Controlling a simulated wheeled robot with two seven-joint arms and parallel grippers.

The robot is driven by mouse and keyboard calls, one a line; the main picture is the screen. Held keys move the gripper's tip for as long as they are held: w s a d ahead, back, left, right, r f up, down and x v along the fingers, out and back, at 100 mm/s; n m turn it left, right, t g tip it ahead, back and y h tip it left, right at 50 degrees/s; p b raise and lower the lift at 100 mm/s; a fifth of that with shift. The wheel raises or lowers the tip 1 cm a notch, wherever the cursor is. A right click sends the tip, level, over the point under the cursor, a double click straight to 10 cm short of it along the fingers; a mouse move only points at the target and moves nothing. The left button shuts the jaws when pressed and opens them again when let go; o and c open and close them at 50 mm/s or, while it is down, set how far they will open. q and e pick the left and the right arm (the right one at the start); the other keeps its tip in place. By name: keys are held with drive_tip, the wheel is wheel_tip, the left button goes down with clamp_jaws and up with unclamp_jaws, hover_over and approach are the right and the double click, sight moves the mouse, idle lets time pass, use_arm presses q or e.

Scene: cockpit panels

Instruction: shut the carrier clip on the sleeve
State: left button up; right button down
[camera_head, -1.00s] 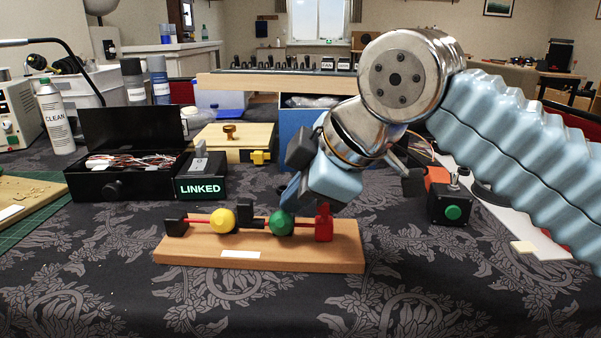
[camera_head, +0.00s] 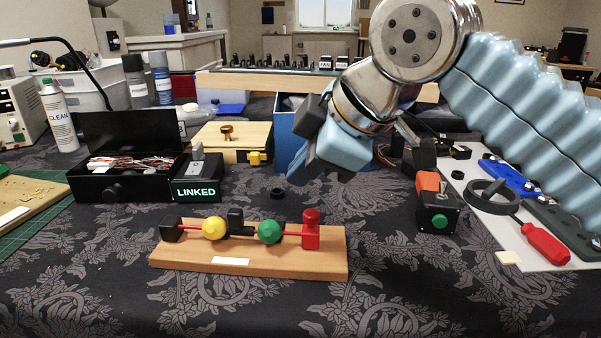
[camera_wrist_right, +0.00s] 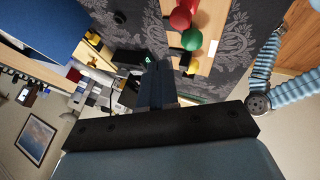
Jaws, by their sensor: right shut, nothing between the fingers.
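A wooden board (camera_head: 190,262) lies on the table with a red rod along it. The rod carries a yellow ball (camera_head: 214,228) and a green ball (camera_head: 269,231), with a black block (camera_head: 236,221) between them. A black end block (camera_head: 172,229) is at its left, and a red upright piece (camera_head: 311,228) with a round top at its right. I cannot tell which part is the carrier clip or the sleeve. My right gripper (camera_head: 303,172) is shut and empty, above and behind the red piece, touching nothing. Its closed fingers (camera_wrist_right: 158,82) also show in the wrist view. My left gripper is not seen.
A lit LINKED box (camera_head: 196,191) and an open black case (camera_head: 95,188) stand behind left. A black box with a green button (camera_head: 438,215) is at right, beside a white board with a red screwdriver (camera_head: 545,243). The front is clear.

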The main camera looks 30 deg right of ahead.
drive_tip(key=p+v, duration=0.1)
drive_tip(key=v, duration=0.5)
drive_tip(key=shift+s+r, duration=0.2)
drive_tip(key=shift+s, duration=0.2)
